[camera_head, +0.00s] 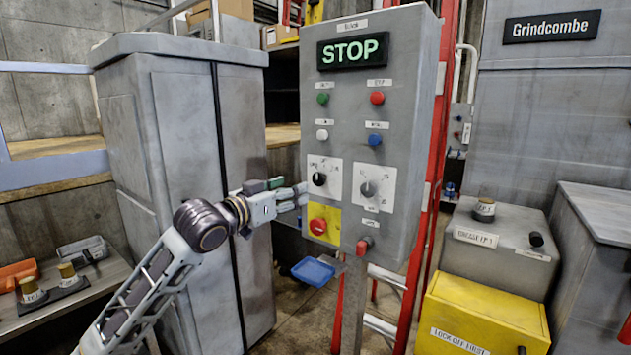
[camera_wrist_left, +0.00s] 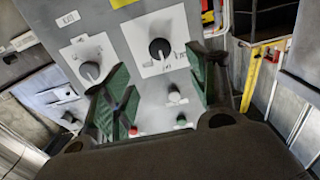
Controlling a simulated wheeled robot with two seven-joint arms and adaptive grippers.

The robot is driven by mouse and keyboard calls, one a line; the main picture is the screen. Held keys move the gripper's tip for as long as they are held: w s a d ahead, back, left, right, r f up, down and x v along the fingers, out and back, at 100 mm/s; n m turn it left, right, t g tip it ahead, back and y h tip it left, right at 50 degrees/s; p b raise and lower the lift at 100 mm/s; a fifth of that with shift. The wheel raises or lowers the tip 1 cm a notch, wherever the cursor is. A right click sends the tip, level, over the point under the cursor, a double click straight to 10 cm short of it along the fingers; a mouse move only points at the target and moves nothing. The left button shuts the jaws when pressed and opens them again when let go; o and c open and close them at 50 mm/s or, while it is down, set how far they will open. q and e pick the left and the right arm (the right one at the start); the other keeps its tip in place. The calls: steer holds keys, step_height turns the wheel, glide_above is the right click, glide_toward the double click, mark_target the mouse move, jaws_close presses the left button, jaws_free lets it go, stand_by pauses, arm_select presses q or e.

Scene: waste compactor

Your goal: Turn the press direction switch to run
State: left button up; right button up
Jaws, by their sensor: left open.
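The grey control panel (camera_head: 400,110) stands upright with a lit STOP sign (camera_head: 353,51). It carries two rotary switches on white plates: a black knob (camera_head: 319,179) at left and a grey knob (camera_head: 367,188) at right. Their small labels are too blurred to tell which is the press direction switch. My left gripper (camera_head: 293,190) is open and empty, just left of the black knob. In the left wrist view the panel is upside down, with the black knob (camera_wrist_left: 160,48) and the grey knob (camera_wrist_left: 90,70) beyond the spread green fingers (camera_wrist_left: 163,88). No contact shows.
A red emergency button (camera_head: 317,226) on yellow is just below the black knob. Green (camera_head: 322,99), red (camera_head: 377,98), white (camera_head: 322,134) and blue (camera_head: 374,140) buttons sit above the knobs. A tall grey cabinet (camera_head: 180,130) stands behind my left arm.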

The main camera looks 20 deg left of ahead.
mark_target(317, 180)
arm_select(q)
steer(key=p+x, duration=0.1)
steer(key=x, duration=0.7)
steer(key=shift+w+d, duration=0.15)
steer(key=shift+w, duration=0.15)
steer(key=shift+x, duration=1.25)
arm_select(e)
steer(key=shift+s+d, duration=0.45)
steer(key=shift+s, duration=0.2)
steer(key=shift+s+d, duration=0.45)
steer(key=shift+s, duration=0.2)
arm_select(q)
steer(key=shift+c, duration=0.5)
steer(key=c, duration=0.9)
arm_select(e)
steer(key=shift+w+a, duration=0.1)
steer(key=shift+a, duration=0.2)
